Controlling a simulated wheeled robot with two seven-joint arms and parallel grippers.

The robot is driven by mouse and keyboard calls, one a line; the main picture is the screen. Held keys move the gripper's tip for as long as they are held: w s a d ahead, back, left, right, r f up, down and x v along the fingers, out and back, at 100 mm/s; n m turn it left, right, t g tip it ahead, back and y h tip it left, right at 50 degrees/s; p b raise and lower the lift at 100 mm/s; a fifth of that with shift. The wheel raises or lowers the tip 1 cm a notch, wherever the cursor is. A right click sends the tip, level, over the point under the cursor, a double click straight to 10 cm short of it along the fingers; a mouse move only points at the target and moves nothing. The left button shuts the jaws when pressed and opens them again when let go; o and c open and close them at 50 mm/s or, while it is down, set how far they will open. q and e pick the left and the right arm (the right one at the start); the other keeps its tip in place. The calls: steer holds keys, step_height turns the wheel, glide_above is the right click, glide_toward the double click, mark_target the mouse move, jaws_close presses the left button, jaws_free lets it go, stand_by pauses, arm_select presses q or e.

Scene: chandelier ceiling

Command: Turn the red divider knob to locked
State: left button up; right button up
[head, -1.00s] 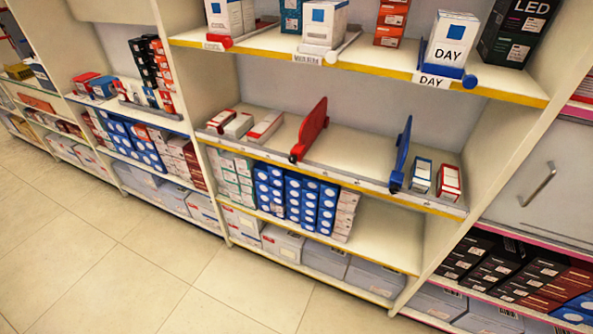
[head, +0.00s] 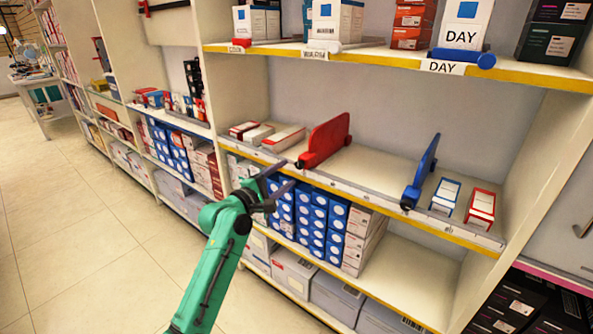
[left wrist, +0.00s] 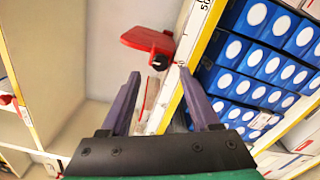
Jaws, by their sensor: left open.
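The red divider (head: 327,140) stands upright on the middle shelf, with small boxes to its left. Its knob (head: 300,164) is at the low front end, by the shelf's front rail. In the left wrist view the red divider (left wrist: 147,39) shows beyond the fingertips, with a dark round knob (left wrist: 160,62) near its end. My left gripper (head: 287,174) is open and empty, just in front of the rail and close to the knob. In the left wrist view the gripper (left wrist: 159,75) has its fingers apart, the knob showing between and beyond them. My right gripper is not in view.
A blue divider (head: 422,172) stands farther right on the same shelf, with two small boxes beyond it. The shelf is clear between the dividers. Stacked blue boxes (head: 318,220) fill the shelf below, near my gripper. The upper shelf (head: 400,58) overhangs.

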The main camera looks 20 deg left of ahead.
mark_target(298, 166)
arm_select(q)
steer(key=x, duration=0.5)
steer(key=shift+w, duration=0.2)
jaws_close()
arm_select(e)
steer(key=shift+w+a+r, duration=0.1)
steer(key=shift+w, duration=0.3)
